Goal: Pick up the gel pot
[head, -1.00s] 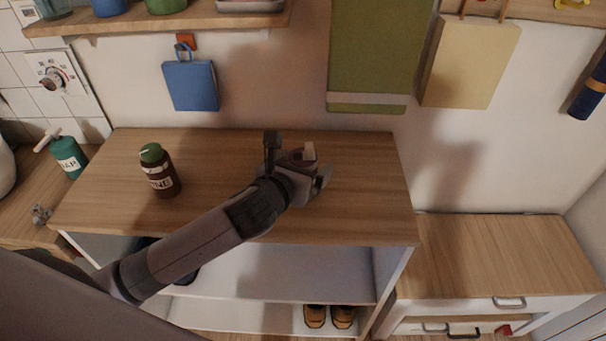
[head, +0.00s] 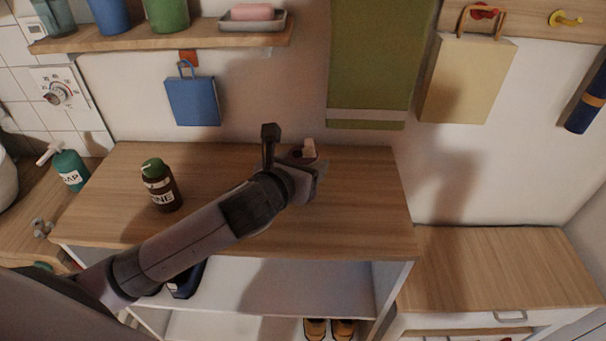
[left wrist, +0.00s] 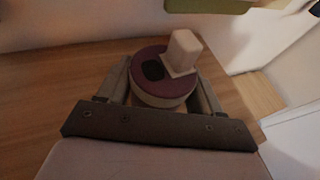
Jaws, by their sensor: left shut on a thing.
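The gel pot (left wrist: 160,88) is a round, pale pot with a purple top, a dark patch and a beige block-shaped knob, seen in the left wrist view. My left gripper (left wrist: 163,98) is shut on it, one finger on each side. In the head view the gripper (head: 303,172) is over the back right of the wooden cabinet top, and only the pot's pinkish knob and part of its top (head: 309,150) show. The gripper hides the rest. I cannot tell how far the pot is above the wood. My right gripper is not in view.
A brown bottle with a green cap (head: 161,186) stands on the cabinet top (head: 230,162), left of my arm. A teal soap bottle (head: 70,170) stands further left. A green towel (head: 375,60) and a yellow bag (head: 467,80) hang behind. A lower drawer unit (head: 505,262) is at right.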

